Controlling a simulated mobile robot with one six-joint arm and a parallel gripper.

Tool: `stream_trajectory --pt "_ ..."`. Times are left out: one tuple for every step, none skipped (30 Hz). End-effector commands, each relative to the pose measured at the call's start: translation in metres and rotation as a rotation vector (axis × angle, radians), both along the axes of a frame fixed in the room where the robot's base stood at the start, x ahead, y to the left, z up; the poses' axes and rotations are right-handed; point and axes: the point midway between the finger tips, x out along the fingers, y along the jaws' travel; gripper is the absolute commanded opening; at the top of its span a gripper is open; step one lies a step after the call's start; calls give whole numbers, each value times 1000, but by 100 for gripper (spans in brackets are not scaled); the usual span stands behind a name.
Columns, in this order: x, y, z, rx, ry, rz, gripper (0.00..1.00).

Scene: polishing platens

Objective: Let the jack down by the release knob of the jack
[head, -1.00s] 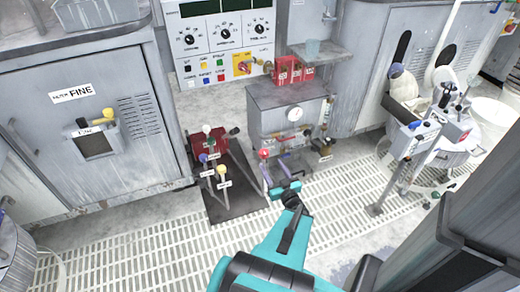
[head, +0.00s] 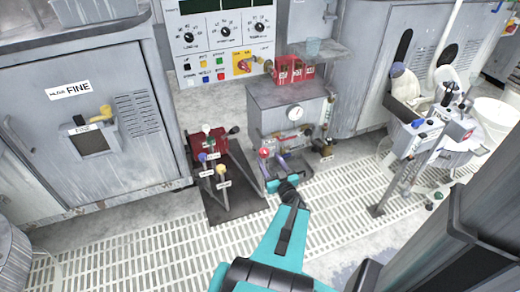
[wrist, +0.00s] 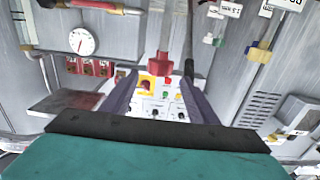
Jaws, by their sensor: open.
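A red unit (head: 206,141), which looks like the jack, sits on a dark plate with several levers and ball knobs. Its blue knob (head: 202,157) and yellow knob (head: 221,169) carry small labels I cannot read. A red knob (head: 264,153) stands on a lever right of it, before a grey cabinet. I cannot tell which knob is the release knob. My gripper (head: 277,184) is below and right of the red knob. In the wrist view my gripper (wrist: 157,92) is open and empty; a red knob (wrist: 175,67) shows ahead, between its fingers and apart from them.
The grey cabinet (head: 268,96) has a dial gauge (head: 295,113) and red blocks (head: 291,73) near it. A control panel (head: 222,45) is behind. A lever stand (head: 404,165) is at the right. The grated floor (head: 150,255) in front is clear.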

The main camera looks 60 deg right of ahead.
Motion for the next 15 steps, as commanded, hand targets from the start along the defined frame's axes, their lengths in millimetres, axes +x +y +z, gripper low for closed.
stream_trajectory --pt "5 -4 -4 -1 0 1 54" --pt "8 -6 -4 0 0 1 54" --pt "11 -9 -3 -1 -1 1 54" --pt "13 -10 -3 -1 -2 1 54" --pt "16 -12 -3 -1 -1 1 54" --pt "20 -14 -3 0 0 1 54" --pt "24 -18 -2 0 0 2 54" --pt "27 -21 -2 -1 0 2 54" --pt "32 -24 -2 -1 0 2 54" --pt "35 -27 -2 -1 1 2 54" --pt "39 -29 -2 -1 1 2 54" --pt "44 -32 -2 -1 0 2 54" --pt "47 -35 -2 -1 0 1 54" --pt "50 -38 -2 -1 0 1 54" --pt "55 -42 -2 -1 0 0 54"
